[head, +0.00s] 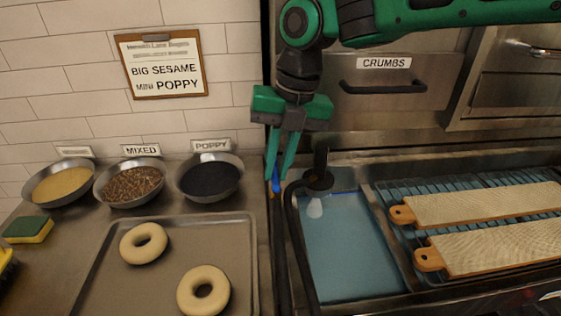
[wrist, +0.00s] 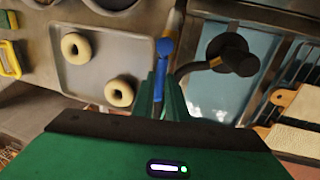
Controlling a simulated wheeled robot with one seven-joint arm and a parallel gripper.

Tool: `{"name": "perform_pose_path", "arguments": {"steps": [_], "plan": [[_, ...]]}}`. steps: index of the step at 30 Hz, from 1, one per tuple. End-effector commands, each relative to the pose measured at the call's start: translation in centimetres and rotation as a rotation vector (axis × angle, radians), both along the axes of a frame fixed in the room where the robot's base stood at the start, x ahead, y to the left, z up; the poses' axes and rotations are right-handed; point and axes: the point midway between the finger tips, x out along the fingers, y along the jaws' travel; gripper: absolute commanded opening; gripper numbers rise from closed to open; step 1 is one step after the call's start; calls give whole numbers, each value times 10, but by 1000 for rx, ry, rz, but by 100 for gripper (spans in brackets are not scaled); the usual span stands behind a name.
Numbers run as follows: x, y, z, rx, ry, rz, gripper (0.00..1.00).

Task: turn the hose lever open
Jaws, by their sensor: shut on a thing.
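The blue hose lever (head: 275,181) sits at the back, between the bagel tray and the water basin. It also shows in the wrist view (wrist: 163,50) at the tips of my fingers. My green gripper (head: 281,178) points down and is shut on the lever. The fingers cover part of the lever, so its exact angle is hard to tell. The black hose (head: 299,235) curves down beside the lever, and its dark head (head: 318,180) stands just to the right, above the basin's back edge. The hose head also shows in the wrist view (wrist: 233,54).
A tray (head: 95,270) with two bagels lies left. Bowls of toppings, including the poppy bowl (head: 210,178), stand behind it. The water basin (head: 345,250) is right of the hose, then wooden boards (head: 485,204) on a blue rack. The crumbs drawer (head: 384,88) is behind my arm.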

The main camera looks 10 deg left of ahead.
Motion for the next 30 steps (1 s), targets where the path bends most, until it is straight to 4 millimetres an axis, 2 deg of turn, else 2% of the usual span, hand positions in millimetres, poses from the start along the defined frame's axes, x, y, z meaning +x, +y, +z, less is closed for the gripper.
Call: {"name": "perform_pose_path", "arguments": {"steps": [12, 13, 15, 25, 30], "plan": [[0, 1, 1, 1, -4, 9, 0], [0, 1, 1, 1, -4, 9, 15], [0, 2, 1, 1, -3, 10, 32], [-1, 2, 2, 0, -1, 11, 32], [1, -1, 18, 2, -2, 9, 32]]}}
